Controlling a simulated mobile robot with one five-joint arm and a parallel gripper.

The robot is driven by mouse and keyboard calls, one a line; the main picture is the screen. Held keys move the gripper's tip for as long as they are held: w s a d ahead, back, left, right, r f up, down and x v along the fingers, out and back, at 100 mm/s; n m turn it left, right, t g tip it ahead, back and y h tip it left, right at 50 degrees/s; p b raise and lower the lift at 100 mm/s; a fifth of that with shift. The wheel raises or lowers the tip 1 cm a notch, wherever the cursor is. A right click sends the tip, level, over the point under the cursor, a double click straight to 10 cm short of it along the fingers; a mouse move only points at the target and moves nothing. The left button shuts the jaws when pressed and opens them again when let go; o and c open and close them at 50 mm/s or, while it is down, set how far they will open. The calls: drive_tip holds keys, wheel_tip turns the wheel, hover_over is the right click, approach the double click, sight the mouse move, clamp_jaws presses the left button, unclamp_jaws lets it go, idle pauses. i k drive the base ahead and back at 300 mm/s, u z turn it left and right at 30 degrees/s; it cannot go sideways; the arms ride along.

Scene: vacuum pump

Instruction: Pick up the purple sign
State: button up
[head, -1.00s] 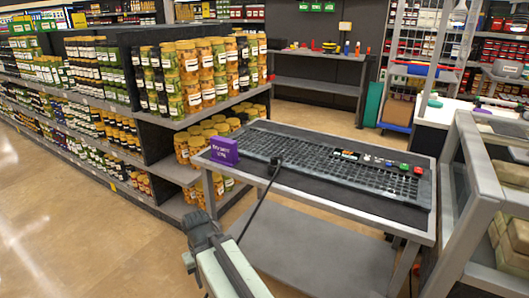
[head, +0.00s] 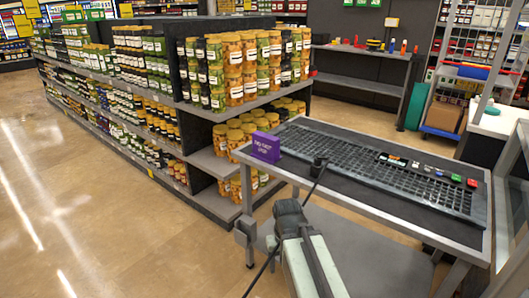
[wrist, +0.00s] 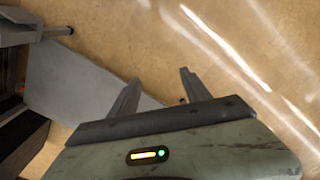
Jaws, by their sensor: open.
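The purple sign (head: 266,147) is a small upright block with white lettering. It stands at the left corner of the grey cart's (head: 345,205) top, beside the keyboard-like panel. My gripper shows in the wrist view (wrist: 160,76) with its two fingers apart and nothing between them. In the head view my arm's end is in front of the cart, below and to the right of the sign, apart from it. The sign is not seen in the wrist view, which shows floor and a grey panel.
Shelves of jars (head: 240,70) stand close behind the sign. Open floor (head: 100,220) lies to the left.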

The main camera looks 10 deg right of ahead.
sight(266, 147)
drive_tip(key=u, duration=0.05)
drive_tip(key=k, duration=0.65)
drive_tip(key=u, duration=0.25)
drive_tip(key=i, duration=1.1)
drive_tip(key=u, duration=0.55)
drive_tip(key=k, duration=0.8)
drive_tip(key=u, duration=0.2)
drive_tip(key=i, duration=0.85)
drive_tip(key=z, duration=0.1)
